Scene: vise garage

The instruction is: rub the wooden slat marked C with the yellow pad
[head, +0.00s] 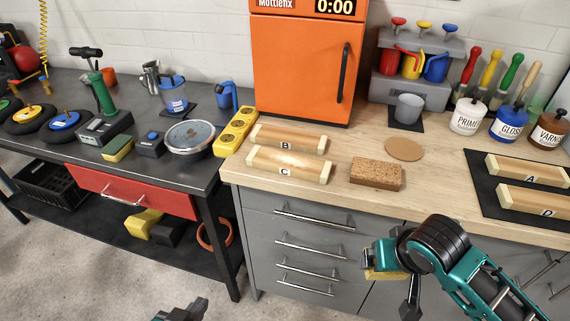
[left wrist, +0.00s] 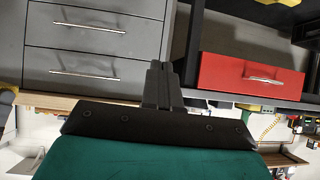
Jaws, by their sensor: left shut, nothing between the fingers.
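The wooden slat marked C (head: 288,165) lies near the front left of the wooden counter, in front of the slat marked B (head: 288,138). A yellow pad with a dark green layer (head: 117,149) lies on the dark bench at left. My left gripper (head: 190,308) is shut and empty, low at the bottom edge, apart from the slats and that pad. Its shut fingers (left wrist: 158,82) point at the drawers in the left wrist view. My right arm reaches in from the right; a yellowish piece (head: 386,274) shows at its end, but its fingers are unclear.
A cork block (head: 376,174) and a round cork mat (head: 404,149) lie right of slat C. Slats A (head: 528,170) and D (head: 535,200) lie on a dark mat (head: 482,182). A yellow holder (head: 235,132) stands left of the slats.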

